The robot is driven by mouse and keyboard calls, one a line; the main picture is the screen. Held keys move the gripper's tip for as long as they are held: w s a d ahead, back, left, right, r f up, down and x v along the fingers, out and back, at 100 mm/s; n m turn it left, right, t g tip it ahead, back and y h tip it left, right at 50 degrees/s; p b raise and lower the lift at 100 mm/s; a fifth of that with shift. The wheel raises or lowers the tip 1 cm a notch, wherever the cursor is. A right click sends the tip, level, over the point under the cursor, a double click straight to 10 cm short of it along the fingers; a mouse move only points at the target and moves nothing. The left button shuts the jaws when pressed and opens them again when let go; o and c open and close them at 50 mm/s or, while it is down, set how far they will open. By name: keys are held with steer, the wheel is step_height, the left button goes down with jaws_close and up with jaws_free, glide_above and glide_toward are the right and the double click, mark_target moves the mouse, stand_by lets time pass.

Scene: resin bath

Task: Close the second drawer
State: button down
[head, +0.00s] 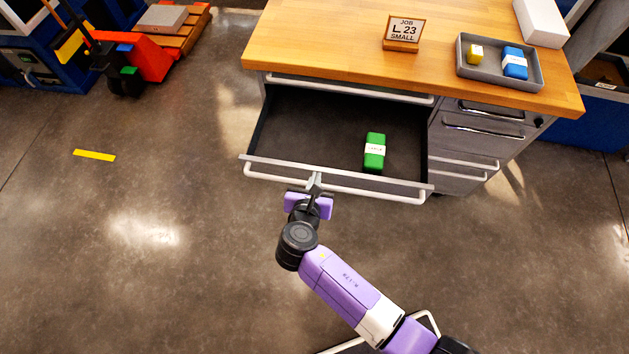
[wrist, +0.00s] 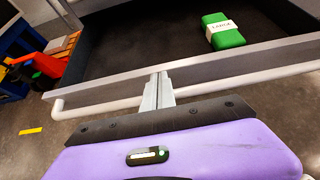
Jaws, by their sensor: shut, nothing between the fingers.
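A wide drawer (head: 290,125) under the wooden worktop stands open, with a dark inside and a white bar handle (head: 385,193) along its front. Above it is a shut drawer with its own bar handle (head: 350,88). A green labelled block (head: 375,152) lies in the open drawer, towards the right. It also shows in the wrist view (wrist: 223,33). My gripper (head: 314,180) is shut and empty at the middle of the open drawer's front. In the wrist view its fingers (wrist: 158,88) reach the drawer front panel (wrist: 215,66); I cannot tell whether they touch it.
On the wooden worktop (head: 320,45) stand a job sign (head: 403,32), a grey tray (head: 505,75) with yellow and blue blocks, and a white box (head: 541,22). Narrow drawers (head: 465,160) are at the right. A red pallet truck (head: 147,58) is far left.

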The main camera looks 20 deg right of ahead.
steer(key=shift+w, duration=0.1)
steer(key=b, duration=0.4)
glide_above(329, 124)
stand_by(0.3)
steer(key=shift+r+p, duration=0.1)
steer(key=shift+p, duration=0.2)
